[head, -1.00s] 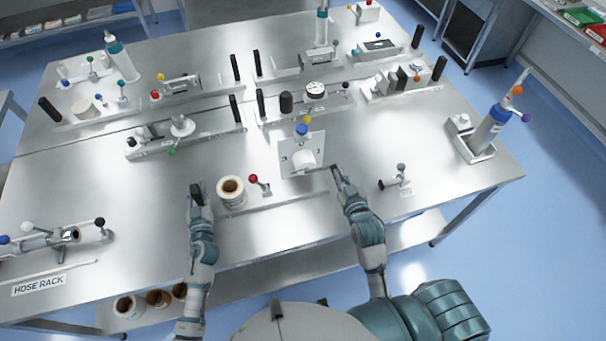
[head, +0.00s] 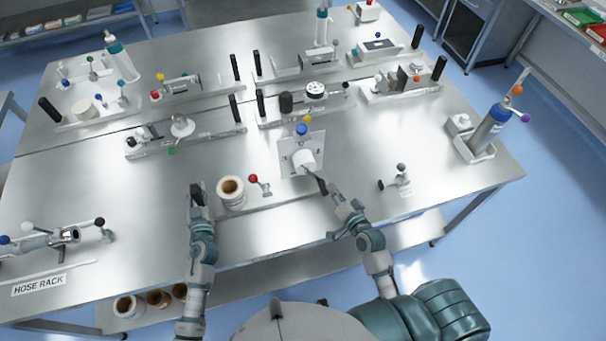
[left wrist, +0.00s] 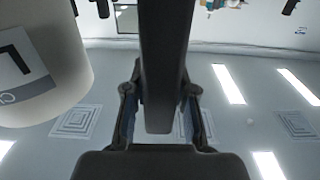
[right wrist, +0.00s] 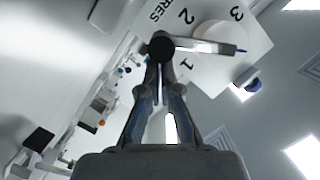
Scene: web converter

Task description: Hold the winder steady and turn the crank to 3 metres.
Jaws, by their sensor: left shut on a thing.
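The winder is a white upright plate (head: 287,160) with a white drum (head: 303,158) and a crank (head: 314,174) pointing down to the right. In the right wrist view its dial face (right wrist: 206,70) shows 1, 2, 3 and part of METRES. My right gripper (head: 325,187) has its fingertips close around the dark crank knob (right wrist: 160,45); the metal crank arm (right wrist: 215,47) runs to the drum. My left gripper (head: 197,187) is shut on a dark upright handle (left wrist: 164,60), left of the label roll. The handle's foot is hidden.
A label roll (head: 231,192) and a red-knobbed lever (head: 258,184) stand between my grippers. A small grey-knobbed fixture (head: 398,178) is to the right. Several fixtures line the table's back. The front of the table (head: 270,235) is clear.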

